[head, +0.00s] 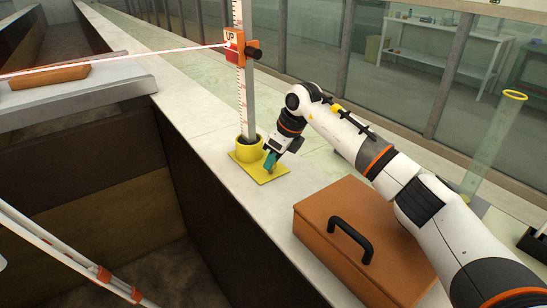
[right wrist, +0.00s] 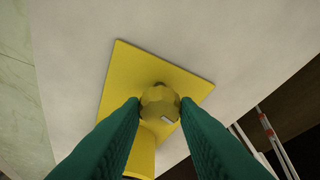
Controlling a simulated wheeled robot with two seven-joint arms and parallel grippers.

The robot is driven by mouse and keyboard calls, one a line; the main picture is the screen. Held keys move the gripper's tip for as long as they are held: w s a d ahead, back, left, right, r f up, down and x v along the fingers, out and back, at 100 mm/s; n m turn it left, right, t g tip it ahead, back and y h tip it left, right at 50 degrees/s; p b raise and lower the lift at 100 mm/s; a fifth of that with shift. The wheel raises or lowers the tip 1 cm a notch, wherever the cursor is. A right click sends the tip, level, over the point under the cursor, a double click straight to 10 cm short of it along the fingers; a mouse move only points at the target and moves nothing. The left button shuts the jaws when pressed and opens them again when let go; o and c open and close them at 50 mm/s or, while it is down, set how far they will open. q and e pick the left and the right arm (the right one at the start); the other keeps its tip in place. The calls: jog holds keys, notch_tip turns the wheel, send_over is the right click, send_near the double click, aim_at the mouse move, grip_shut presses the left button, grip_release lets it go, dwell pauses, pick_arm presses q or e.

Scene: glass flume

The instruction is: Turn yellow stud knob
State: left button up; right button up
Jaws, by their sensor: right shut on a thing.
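The yellow stud knob (right wrist: 160,103) is a faceted round knob above a yellow square base plate (right wrist: 180,77). In the right wrist view my right gripper (right wrist: 160,107) has its two green fingers on either side of the knob, shut on it. In the head view my right gripper (head: 270,162) reaches down to the plate (head: 246,159) and mostly hides the knob. A yellow round socket (head: 244,148) on the plate holds an upright graduated staff (head: 250,105). My left gripper is not in view.
An orange-red slider marked UP (head: 233,45) with a black knob sits on the staff, where a red-white line ends. A brown case (head: 335,215) with a black handle stands on the ledge near my right arm. A dark channel drops off left of the ledge.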

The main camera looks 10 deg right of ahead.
jog(key=m, duration=0.2)
jog(key=shift+s+m+t+h, duration=0.1)
jog(key=shift+m+t+h, duration=0.2)
jog(key=shift+m+t, duration=0.1)
jog(key=m, duration=0.1)
jog(key=m+h+b, duration=0.1)
jog(key=m, duration=0.1)
jog(key=shift+a+m+t+b, duration=0.25)
jog(key=shift+m+t+b, duration=0.05)
jog(key=shift+b, duration=0.05)
jog(key=m+h+b, duration=0.2)
jog(key=m, duration=0.2)
jog(key=shift+a, duration=0.15)
jog(key=shift+a+m+h+b, duration=0.1)
jog(key=shift+m+h+b, duration=0.6)
jog(key=shift+m, duration=1.3)
jog(key=o, duration=1)
